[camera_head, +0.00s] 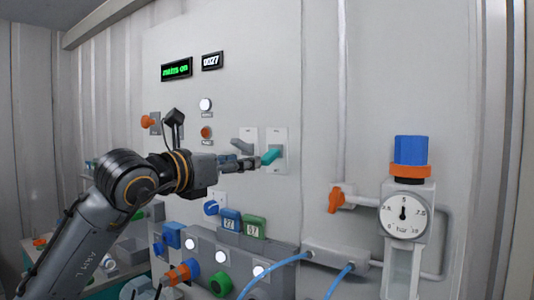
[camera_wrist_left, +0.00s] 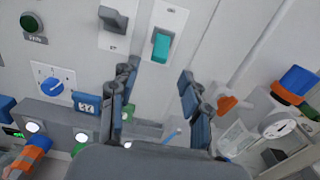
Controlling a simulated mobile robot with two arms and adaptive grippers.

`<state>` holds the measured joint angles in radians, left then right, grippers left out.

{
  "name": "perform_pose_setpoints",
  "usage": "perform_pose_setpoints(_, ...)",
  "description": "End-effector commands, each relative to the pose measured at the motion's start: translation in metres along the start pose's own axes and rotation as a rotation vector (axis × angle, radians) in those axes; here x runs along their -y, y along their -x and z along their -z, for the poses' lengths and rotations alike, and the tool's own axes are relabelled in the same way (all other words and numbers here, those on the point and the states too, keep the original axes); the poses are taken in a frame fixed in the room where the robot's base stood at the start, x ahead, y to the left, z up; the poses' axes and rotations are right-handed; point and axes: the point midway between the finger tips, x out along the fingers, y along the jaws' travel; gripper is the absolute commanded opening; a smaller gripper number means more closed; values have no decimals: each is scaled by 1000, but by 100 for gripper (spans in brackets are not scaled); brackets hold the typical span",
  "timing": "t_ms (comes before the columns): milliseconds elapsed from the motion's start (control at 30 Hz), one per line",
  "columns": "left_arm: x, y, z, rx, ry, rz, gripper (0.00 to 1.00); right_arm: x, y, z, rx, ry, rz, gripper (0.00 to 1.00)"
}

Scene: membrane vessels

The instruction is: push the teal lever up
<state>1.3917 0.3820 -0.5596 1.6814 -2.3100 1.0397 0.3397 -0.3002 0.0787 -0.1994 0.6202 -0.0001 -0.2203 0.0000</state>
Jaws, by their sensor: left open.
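The teal lever (camera_head: 270,156) sits on a pale switch plate (camera_head: 283,135) on the wall panel. In the head view it juts out toward the left and slightly down. In the left wrist view the teal lever (camera_wrist_left: 161,46) shows ahead of the fingers, between their lines. My left gripper (camera_head: 247,164) is close to the lever, at its left in the head view. In the left wrist view its two fingers (camera_wrist_left: 158,80) stand wide apart with nothing between them. Whether a fingertip touches the lever I cannot tell. My right gripper is out of view.
A grey lever (camera_head: 242,146) is just left of the teal one. Below are a blue knob (camera_head: 211,208) and blue and green number blocks (camera_head: 242,223). An orange valve handle (camera_head: 336,199) and a gauge (camera_head: 404,214) are at the right.

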Motion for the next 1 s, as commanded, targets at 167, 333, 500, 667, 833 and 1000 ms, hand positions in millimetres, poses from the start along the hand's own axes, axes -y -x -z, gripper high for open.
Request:
perform_pose_setpoints(167,1,-41,-4,-2,3,2,47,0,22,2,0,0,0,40)
perform_pose_setpoints(333,1,-72,-4,-2,3,2,47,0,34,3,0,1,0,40)
perform_pose_setpoints(500,1,-92,-2,0,0,2,47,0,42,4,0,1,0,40)
perform_pose_setpoints(667,1,-98,-1,2,0,2,47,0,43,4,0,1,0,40)
perform_pose_setpoints(833,1,-99,0,2,0,2,47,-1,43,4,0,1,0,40)
perform_pose_setpoints(1000,1,-98,0,2,0,2,27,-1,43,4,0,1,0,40)
